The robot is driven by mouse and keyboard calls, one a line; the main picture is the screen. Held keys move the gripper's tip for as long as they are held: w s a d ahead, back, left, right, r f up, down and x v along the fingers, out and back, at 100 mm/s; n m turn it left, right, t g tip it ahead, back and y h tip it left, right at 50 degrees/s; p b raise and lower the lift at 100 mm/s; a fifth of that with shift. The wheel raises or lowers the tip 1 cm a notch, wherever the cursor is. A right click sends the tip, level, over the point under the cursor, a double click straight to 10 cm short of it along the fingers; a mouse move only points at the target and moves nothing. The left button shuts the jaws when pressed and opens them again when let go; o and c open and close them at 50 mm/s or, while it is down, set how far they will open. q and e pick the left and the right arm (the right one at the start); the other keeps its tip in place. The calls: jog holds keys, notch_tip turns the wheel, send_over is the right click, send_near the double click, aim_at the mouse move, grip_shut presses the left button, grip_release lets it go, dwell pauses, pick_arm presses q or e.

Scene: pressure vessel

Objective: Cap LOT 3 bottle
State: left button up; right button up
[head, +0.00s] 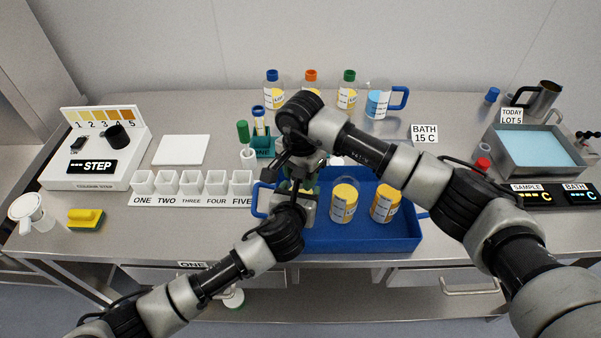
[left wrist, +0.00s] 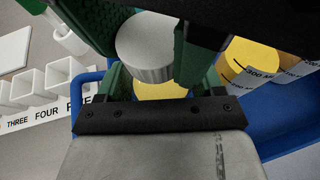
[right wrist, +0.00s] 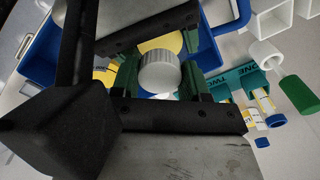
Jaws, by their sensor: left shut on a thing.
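My left gripper (head: 297,192) is shut on a bottle with yellow contents (left wrist: 160,91) at the left end of the blue tray (head: 345,239). The arms mostly hide this bottle in the head view, and its lot label cannot be read. My right gripper (right wrist: 160,82) comes from above with its green fingers on both sides of a white ribbed cap (right wrist: 160,71). The cap also shows in the left wrist view (left wrist: 147,47), over the bottle. I cannot tell whether cap and bottle touch.
Two more yellow bottles (head: 344,203) (head: 386,203) stand in the tray to the right. White cups (head: 191,184) marked ONE to FIVE and a teal rack (head: 263,147) are to the left. A bath (head: 540,149) stands at the right.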

jog(key=o, duration=0.4)
jog(key=shift+c, duration=0.2)
jog(key=shift+r, duration=0.1)
jog(key=shift+r, duration=2.15)
jog(key=shift+c, duration=0.2)
jog(key=shift+r+n, duration=0.3)
jog(key=shift+r, duration=0.05)
notch_tip(320, 180, up, 3)
jog(key=n, duration=0.3)
jog(key=shift+f, duration=0.1)
